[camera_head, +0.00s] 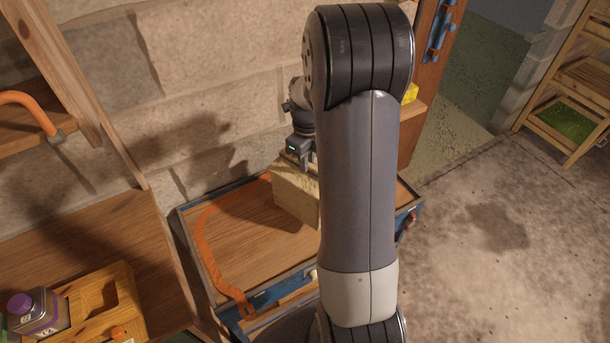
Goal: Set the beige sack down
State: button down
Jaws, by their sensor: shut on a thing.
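The beige sack (297,193) is in the middle of the head view, over the wooden top of a blue-edged workbench (245,235). My gripper (299,160) is at the sack's upper end and shut on it. My own arm link hides the sack's right side and part of the gripper. I cannot tell whether the sack's underside touches the bench top or hangs just above it.
An orange strap (205,255) lies along the bench's left side. A wooden caddy (100,300) with a purple-capped tin (38,310) stands at lower left. A stone wall is behind. A wooden rack (572,100) stands far right, with open floor before it.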

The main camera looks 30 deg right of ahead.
jog(key=shift+f, duration=2.4)
jog(key=shift+f, duration=0.2)
jog(key=c, duration=1.4)
grip_release()
jog(key=shift+o, duration=0.2)
jog(key=shift+r, duration=0.2)
notch_tip(320, 180, up, 12)
